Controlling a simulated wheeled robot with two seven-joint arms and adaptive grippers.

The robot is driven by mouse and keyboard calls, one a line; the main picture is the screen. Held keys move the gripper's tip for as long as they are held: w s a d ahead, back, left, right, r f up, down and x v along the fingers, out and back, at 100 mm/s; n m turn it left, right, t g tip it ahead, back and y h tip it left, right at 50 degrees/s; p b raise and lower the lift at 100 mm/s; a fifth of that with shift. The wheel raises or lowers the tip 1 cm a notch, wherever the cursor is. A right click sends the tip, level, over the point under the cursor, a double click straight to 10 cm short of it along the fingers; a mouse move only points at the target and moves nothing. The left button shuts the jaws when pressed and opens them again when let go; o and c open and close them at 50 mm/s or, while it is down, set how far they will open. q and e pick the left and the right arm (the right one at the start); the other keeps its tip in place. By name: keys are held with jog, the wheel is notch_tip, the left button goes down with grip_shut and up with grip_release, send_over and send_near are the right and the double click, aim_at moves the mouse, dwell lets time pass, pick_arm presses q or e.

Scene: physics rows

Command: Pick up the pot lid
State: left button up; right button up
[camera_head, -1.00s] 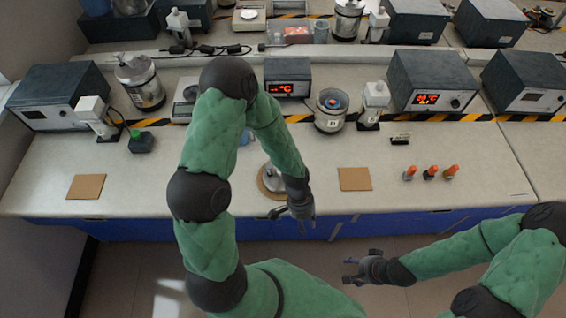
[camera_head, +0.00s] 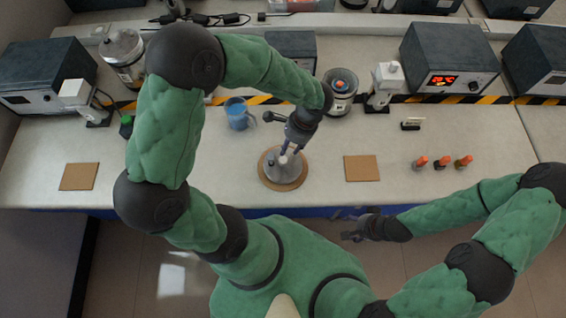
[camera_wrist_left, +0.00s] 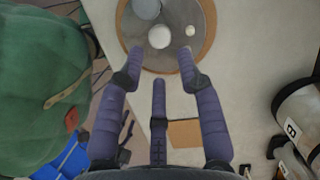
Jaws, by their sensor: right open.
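The pot lid (camera_head: 284,172) is a grey metal disc with a pale round knob, lying on a round brown mat (camera_head: 264,178) near the front of the bench. My left gripper (camera_head: 291,152) is just above the lid, its fingers pointing down at the knob. In the left wrist view the lid (camera_wrist_left: 175,58) shows at the top with its white knob, and my left gripper (camera_wrist_left: 163,72) has its fingers spread around the knob's near side, open and empty. I cannot tell whether they touch the lid. My right gripper (camera_head: 350,225) is open and empty beyond the bench's front edge.
A blue beaker (camera_head: 238,116) stands behind and left of the lid. Square brown mats lie to the left (camera_head: 79,177) and right (camera_head: 361,168). Several small orange-topped bottles (camera_head: 441,163) stand further right. Instruments line the back behind a striped strip.

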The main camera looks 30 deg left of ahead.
aim_at(284, 159)
pick_arm(q)
jog(key=x, duration=0.2)
jog(key=b+x, duration=0.1)
jog(key=x, duration=0.2)
jog(key=b+x, duration=0.1)
jog(key=x, duration=0.2)
jog(key=shift+w+d+f, duration=0.1)
jog(key=shift+d+f, duration=0.15)
grip_shut()
